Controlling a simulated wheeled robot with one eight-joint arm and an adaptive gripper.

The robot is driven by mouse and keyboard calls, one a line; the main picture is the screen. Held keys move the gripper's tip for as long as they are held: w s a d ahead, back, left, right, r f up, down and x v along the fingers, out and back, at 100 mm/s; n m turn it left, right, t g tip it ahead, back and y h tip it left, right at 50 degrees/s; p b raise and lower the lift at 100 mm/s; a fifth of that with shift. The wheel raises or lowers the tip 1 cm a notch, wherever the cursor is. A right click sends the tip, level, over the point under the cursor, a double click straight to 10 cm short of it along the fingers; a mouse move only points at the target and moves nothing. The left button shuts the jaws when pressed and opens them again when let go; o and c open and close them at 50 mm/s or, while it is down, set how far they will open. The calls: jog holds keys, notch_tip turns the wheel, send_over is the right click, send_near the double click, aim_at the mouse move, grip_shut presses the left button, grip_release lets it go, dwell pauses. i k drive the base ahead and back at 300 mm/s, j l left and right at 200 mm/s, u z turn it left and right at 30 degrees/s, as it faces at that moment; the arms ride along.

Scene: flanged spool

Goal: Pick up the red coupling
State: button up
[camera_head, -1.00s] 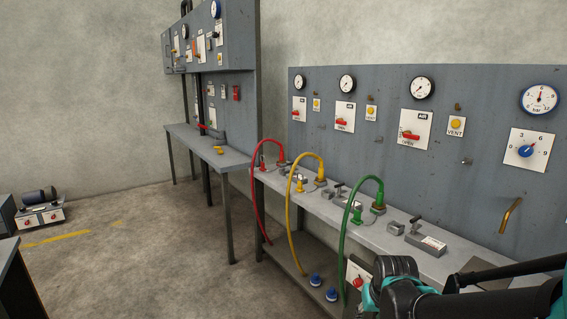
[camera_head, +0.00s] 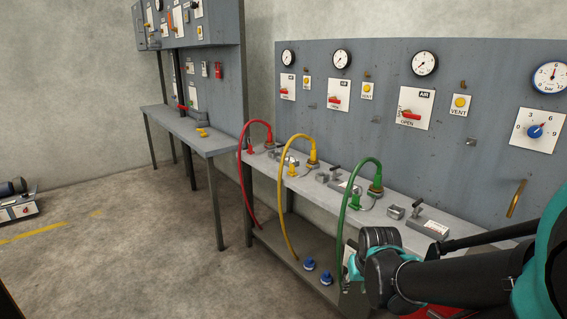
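A red hose (camera_head: 241,190) arches at the left end of the near bench. Its upper end has a red coupling (camera_head: 268,141) at the back of the bench top, and a small red fitting (camera_head: 250,149) stands just left of it. The hose's other end runs down in front of the bench toward the lower shelf. My dark and teal arm comes in from the lower right, well right of the red hose and apart from it. My gripper's fingers do not show, so I cannot see whether it holds anything.
A yellow hose (camera_head: 282,200) and a green hose (camera_head: 343,220) arch between the red hose and my arm. Metal blocks (camera_head: 428,224) sit on the bench. Two blue knobs (camera_head: 309,263) are on the lower shelf. Open floor (camera_head: 120,265) lies to the left.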

aim_at(269, 142)
jog(key=i+j, duration=0.35)
jog(key=i+j+z, duration=0.15)
jog(key=i+j, duration=0.6)
jog(key=j, duration=0.25)
jog(key=i+j+z, duration=0.1)
jog(key=i+j, duration=0.25)
jog(key=j, duration=0.1)
